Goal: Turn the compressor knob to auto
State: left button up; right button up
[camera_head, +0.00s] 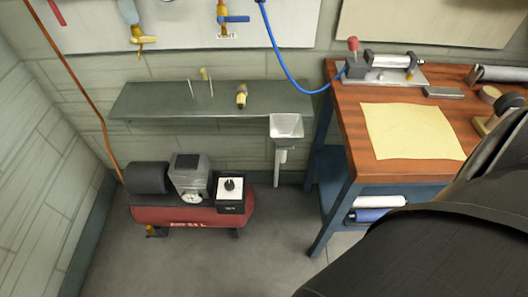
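The compressor (190,216) is a red tank with dark parts on top, standing on the floor at the lower left against the wall. A black knob (230,184) sits on the white top face of a black switch box (231,205) at the compressor's right end. The knob's setting and the lettering are too small to read. A round white gauge (190,197) is on the grey block beside it. Neither of my grippers shows. A large dark shape, probably part of my arm, fills the lower right.
A wooden workbench (350,119) with blue legs stands on the right, with a yellow sheet (412,131) and a clamp-like fixture (385,70) on it. A grey shelf (160,101) hangs above the compressor. The floor (270,255) in front is clear.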

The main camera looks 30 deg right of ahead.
aim_at(229, 185)
jog(key=k+l, duration=0.25)
jog(key=k, duration=0.2)
jog(key=k+l, duration=0.25)
jog(key=k, duration=0.25)
jog(key=k+l+z, duration=0.1)
jog(key=k+l, duration=0.15)
jog(key=k, duration=0.2)
